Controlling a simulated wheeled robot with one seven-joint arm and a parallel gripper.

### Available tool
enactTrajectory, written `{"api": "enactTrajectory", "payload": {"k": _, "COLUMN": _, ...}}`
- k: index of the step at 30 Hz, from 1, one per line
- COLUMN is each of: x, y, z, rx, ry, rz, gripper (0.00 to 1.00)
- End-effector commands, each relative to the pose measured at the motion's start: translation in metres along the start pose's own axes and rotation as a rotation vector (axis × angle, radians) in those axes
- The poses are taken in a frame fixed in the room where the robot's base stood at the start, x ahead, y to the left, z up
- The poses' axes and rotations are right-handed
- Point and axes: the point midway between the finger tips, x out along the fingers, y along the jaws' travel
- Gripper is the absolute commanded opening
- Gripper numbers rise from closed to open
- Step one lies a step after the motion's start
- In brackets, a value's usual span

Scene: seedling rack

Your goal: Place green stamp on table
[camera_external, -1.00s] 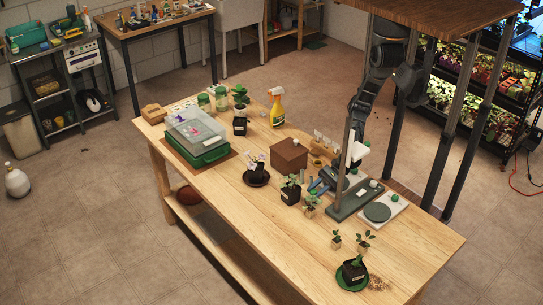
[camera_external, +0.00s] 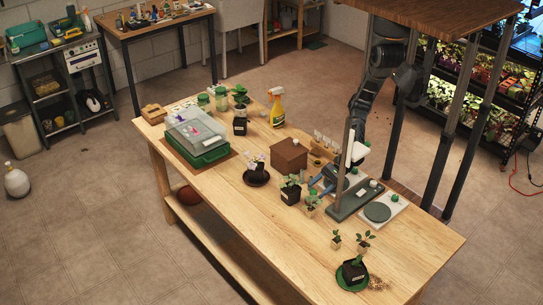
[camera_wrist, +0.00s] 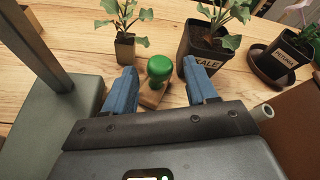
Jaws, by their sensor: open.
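The green stamp (camera_wrist: 158,72) has a round green knob on a wooden base and shows in the wrist view, with its base on the wooden table (camera_wrist: 68,28). My gripper (camera_wrist: 160,84) is open, its two blue fingers on either side of the stamp with gaps to the knob. No grip on the stamp shows. In the external view my gripper (camera_external: 322,184) is low over the table's right half, beside the small plants. The stamp is too small there to make out clearly.
A small seedling in a wooden pot (camera_wrist: 125,47) stands just beyond the left finger. A black pot labelled KALE (camera_wrist: 204,54) stands close beyond the right finger. A grey stand (camera_external: 345,208) is beside the gripper. The table's front middle (camera_external: 245,218) is clear.

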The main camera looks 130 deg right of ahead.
Motion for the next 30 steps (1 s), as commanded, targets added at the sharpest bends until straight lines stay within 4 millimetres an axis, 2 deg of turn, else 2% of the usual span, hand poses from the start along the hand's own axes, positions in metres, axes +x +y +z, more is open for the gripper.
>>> {"api": "enactTrajectory", "payload": {"k": 9, "x": -0.065, "y": -0.001, "z": -0.002, "rx": 0.000, "ry": 0.001, "rz": 0.000, "gripper": 0.57}}
{"api": "enactTrajectory", "payload": {"k": 15, "x": -0.094, "y": -0.001, "z": -0.001, "rx": 0.000, "ry": 0.001, "rz": -0.001, "gripper": 0.57}}
{"api": "enactTrajectory", "payload": {"k": 21, "x": -0.104, "y": -0.001, "z": 0.000, "rx": 0.002, "ry": 0.000, "rz": -0.001, "gripper": 0.60}}
{"api": "enactTrajectory", "payload": {"k": 30, "x": -0.105, "y": 0.000, "z": 0.000, "rx": 0.001, "ry": 0.000, "rz": -0.001, "gripper": 0.60}}
